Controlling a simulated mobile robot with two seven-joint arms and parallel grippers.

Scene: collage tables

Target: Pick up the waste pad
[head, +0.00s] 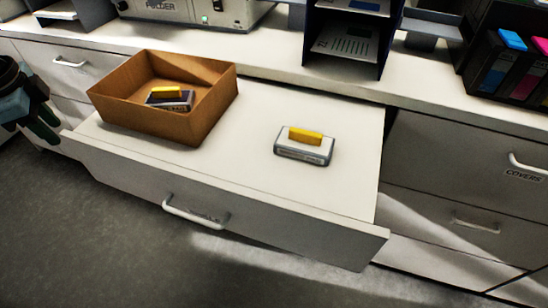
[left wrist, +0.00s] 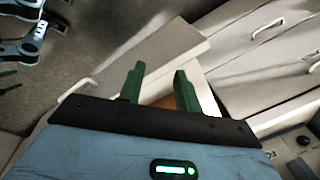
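Two pads with yellow tops are in the open drawer, and I cannot tell which is the waste pad. One, with a pale grey body (head: 303,147), lies on the bare drawer floor. The other, with a dark body (head: 171,99), lies inside a brown open box (head: 165,122). My left gripper (head: 45,125) is at the far left in the head view, apart from the box. In the left wrist view its green fingers (left wrist: 158,85) stand apart with nothing held. Part of my right arm and a green finger-like piece show at that view's left edge, cut off.
The open drawer (head: 245,165) juts from the counter (head: 270,55). A dark paper rack (head: 347,45) and a folder machine (head: 190,10) stand on the counter behind. Dark holders with coloured cartridges (head: 495,75) are at the right. Grey floor lies in front.

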